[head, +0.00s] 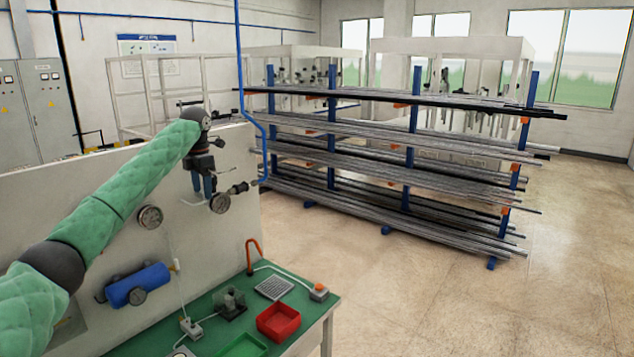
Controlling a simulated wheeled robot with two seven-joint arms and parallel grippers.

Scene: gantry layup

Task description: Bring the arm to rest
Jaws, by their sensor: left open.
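My left arm, in a green padded sleeve, reaches up from the lower left in the head view. My left gripper (203,186) hangs from its dark wrist, fingers pointing down, in front of the light wall panel (130,185). The fingers are small and dark here, open, with nothing seen between them. The gripper is close in the picture to a dark round fitting (220,203); I cannot tell whether they touch. My right gripper is out of view.
A green-topped bench (215,330) below holds a red bin (278,321), a green tray (243,346), a keypad (274,287) and a button box (319,291). A blue cylinder (138,285) is on the panel. A pipe rack (415,130) stands behind; floor at right is clear.

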